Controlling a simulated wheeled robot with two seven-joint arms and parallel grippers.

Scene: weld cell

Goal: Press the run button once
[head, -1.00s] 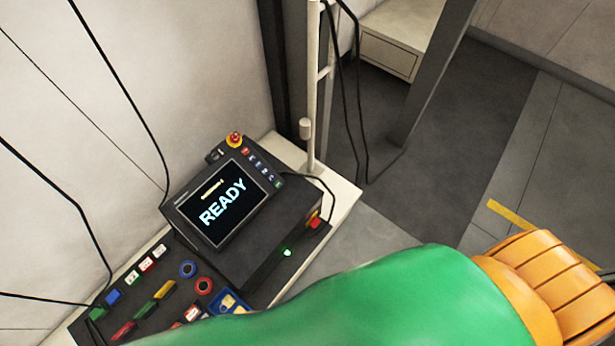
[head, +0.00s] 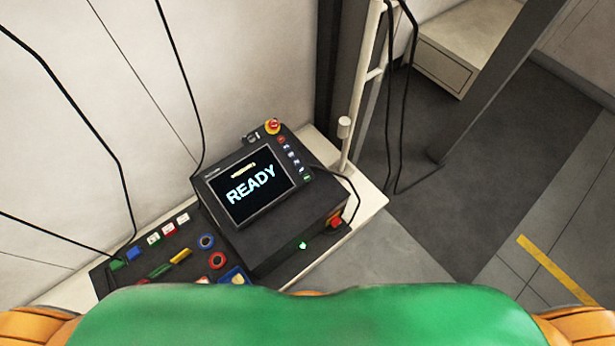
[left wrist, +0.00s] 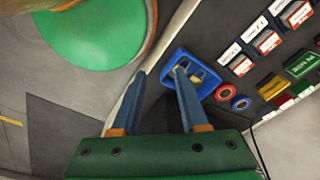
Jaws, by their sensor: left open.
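The control console (head: 270,225) stands by the wall in the head view, with a tilted screen (head: 250,192) reading READY. Several buttons could be the run button; labels are too small to read. A green lit button (head: 302,245) is on the front ledge, a small green key (head: 307,178) is beside the screen, and a green button (left wrist: 303,63) is on the panel in the left wrist view. My left gripper (left wrist: 160,72) is open and empty, its fingertips by a blue tray (left wrist: 207,84). It does not show in the head view. My right gripper is not in view.
A red emergency stop (head: 272,126) sits above the screen. Blue (head: 206,241) and red (head: 217,260) round buttons are on the panel. A white post (head: 362,90) with hanging cables stands behind the console. Floor on the right is clear. My green body hides the foreground.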

